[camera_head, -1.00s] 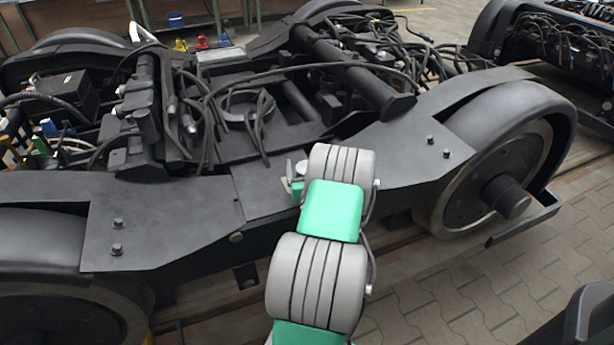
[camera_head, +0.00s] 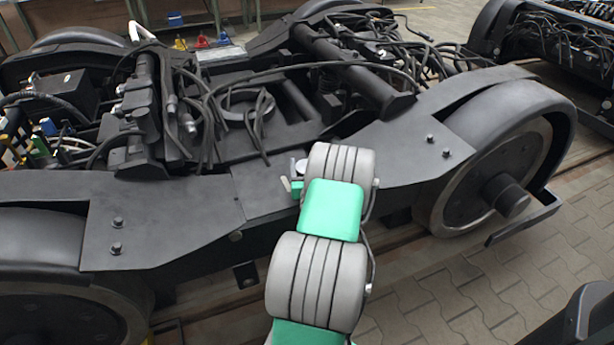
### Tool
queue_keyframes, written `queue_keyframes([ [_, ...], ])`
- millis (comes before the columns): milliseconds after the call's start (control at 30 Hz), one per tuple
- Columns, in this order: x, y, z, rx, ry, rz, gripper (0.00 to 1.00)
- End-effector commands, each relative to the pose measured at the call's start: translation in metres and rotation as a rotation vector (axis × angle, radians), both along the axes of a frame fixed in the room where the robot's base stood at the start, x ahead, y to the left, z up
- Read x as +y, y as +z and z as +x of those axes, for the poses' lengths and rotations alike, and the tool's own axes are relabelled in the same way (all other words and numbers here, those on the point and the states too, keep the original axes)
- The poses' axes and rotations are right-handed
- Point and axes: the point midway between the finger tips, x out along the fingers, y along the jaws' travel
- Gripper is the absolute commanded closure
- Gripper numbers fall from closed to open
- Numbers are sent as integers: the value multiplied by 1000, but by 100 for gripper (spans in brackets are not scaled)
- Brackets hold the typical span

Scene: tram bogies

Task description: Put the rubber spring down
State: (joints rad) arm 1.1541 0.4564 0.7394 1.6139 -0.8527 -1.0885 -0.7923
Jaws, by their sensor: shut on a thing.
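My gripper (camera_head: 291,187) shows only as a small pale and green part at the left of my arm's end link, over the near side beam of the bogie frame (camera_head: 285,205). The arm link hides most of it. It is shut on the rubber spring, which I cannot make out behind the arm. A small light grey round piece shows just above the visible part of the gripper; I cannot tell whether it belongs to the wrist.
The black bogie has a large wheel (camera_head: 495,185) at right and cables and hoses over its middle. A dark cross tube (camera_head: 350,75) runs across behind. Small red, yellow and blue items (camera_head: 201,41) stand at the back.

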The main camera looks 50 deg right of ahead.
Motion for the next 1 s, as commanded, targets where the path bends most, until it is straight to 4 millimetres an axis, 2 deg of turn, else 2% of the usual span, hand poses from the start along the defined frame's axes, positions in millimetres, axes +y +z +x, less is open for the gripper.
queue_keyframes([
  [33, 0, 0, 0, 0, -1, 0, 90],
  [167, 0, 0, 0, 0, -1, 0, 100],
  [400, -1, 3, 0, -2, -1, -2, 100],
  [533, 0, 12, 0, -2, -1, -2, 100],
  [700, 0, 42, -2, -3, -2, -6, 100],
  [767, 6, 53, -12, -4, -4, -4, 100],
  [933, 30, 101, -44, -3, -6, -6, 100],
  [1000, 43, 102, -61, -2, -7, -4, 100],
])
